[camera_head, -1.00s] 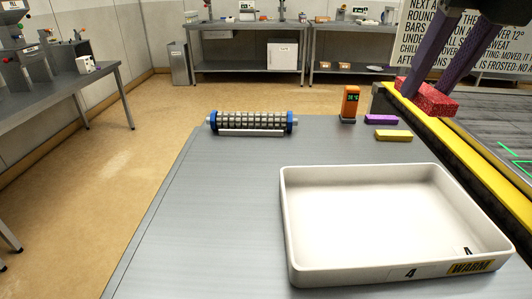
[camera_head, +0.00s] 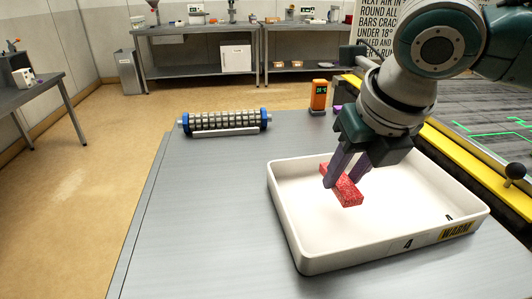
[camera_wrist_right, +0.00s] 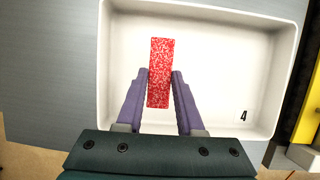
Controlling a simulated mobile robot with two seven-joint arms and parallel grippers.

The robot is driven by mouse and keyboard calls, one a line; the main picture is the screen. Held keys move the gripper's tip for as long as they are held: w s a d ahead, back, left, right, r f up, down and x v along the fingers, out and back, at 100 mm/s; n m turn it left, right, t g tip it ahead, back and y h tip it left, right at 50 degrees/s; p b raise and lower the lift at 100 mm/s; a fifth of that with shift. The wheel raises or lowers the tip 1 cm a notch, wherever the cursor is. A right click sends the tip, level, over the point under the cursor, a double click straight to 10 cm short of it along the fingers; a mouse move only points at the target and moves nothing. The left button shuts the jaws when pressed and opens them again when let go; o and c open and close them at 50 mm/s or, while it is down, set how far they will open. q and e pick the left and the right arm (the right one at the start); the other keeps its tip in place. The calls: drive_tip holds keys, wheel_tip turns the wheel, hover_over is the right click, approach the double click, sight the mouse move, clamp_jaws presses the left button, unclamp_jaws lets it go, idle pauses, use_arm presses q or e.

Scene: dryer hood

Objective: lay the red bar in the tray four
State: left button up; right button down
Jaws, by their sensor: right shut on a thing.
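The red bar (camera_head: 345,187), speckled with white, is between the purple fingers of my right gripper (camera_head: 350,172). The gripper is shut on it, over the inside of the white tray four (camera_head: 345,262), which has a 4 and a yellow WARM label on its front wall. In the right wrist view the red bar (camera_wrist_right: 160,72) lies between the fingertips (camera_wrist_right: 160,82), with the tray's white floor (camera_wrist_right: 215,75) behind it. I cannot tell whether the bar touches the floor. My left gripper is not in view.
A roller with blue ends (camera_head: 225,121) lies at the table's back left. An orange device with a display (camera_head: 318,95) stands at the back. A yellow-edged dark belt (camera_head: 455,155) runs along the right. The table left of the tray is clear (camera_head: 200,220).

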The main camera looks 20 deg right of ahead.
sight(347, 188)
drive_tip(key=shift+f, duration=2.25)
drive_tip(key=shift+f+b, duration=0.1)
drive_tip(key=shift+b, duration=0.2)
drive_tip(key=c, duration=0.5)
unclamp_jaws()
drive_tip(key=shift+c, duration=0.2)
